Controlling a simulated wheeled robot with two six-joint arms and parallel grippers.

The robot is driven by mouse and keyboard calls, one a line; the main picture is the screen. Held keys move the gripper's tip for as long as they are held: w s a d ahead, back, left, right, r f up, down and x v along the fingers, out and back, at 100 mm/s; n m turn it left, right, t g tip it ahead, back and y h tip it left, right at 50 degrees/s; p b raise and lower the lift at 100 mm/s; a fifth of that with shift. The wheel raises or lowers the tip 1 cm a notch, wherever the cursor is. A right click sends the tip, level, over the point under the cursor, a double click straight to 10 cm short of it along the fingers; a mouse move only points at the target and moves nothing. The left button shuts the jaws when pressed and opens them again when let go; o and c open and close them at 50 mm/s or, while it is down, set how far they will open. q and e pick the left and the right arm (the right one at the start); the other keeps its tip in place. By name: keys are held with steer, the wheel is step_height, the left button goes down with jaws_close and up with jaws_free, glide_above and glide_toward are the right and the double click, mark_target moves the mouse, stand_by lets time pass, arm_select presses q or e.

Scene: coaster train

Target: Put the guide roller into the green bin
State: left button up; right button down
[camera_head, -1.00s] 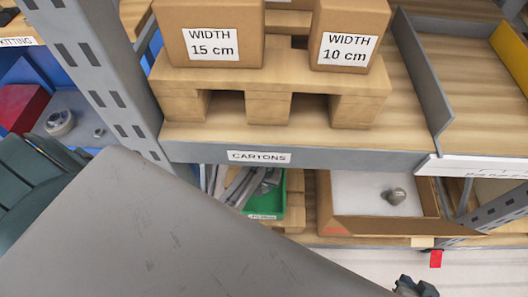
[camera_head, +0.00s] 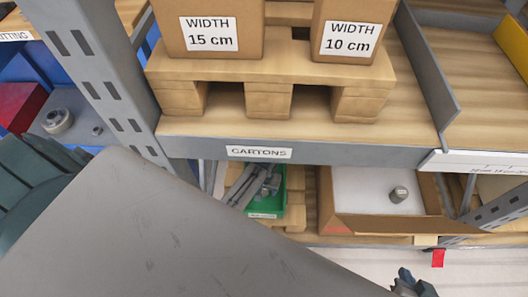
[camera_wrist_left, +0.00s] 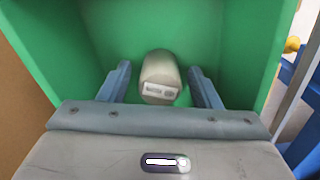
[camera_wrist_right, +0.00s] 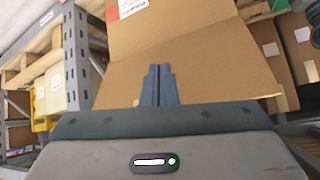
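The green bin (camera_head: 265,212) sits on the lower shelf under the CARTONS board. My left gripper (camera_head: 268,187) reaches into it. The left wrist view shows the green bin's walls (camera_wrist_left: 235,40) around a grey guide roller (camera_wrist_left: 160,75) with a pale label on its end. The left fingers (camera_wrist_left: 158,85) are apart on either side of the roller, with gaps showing. Another grey cylinder (camera_head: 398,193) stands in an open cardboard box to the right. My right gripper (camera_wrist_right: 160,85) is shut and empty in the right wrist view, before a cardboard flap.
The open cardboard box (camera_head: 375,228) with a white bottom stands right of the bin. A pallet (camera_head: 270,70) with two cartons is on the shelf above. A grey upright (camera_head: 100,75) stands at the left. A red box (camera_head: 20,108) is further left.

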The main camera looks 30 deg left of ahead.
arm_select(q)
step_height(320, 180, up, 12)
steer(key=p, duration=0.3)
steer(key=shift+r, duration=0.15)
arm_select(e)
steer(key=s+d+r+g, duration=0.1)
steer(key=s+d+r+g+h, duration=0.1)
steer(key=g, duration=0.1)
steer(key=shift+d+r+n, duration=0.1)
steer(key=shift+r+n, duration=0.05)
steer(key=shift+n, duration=0.15)
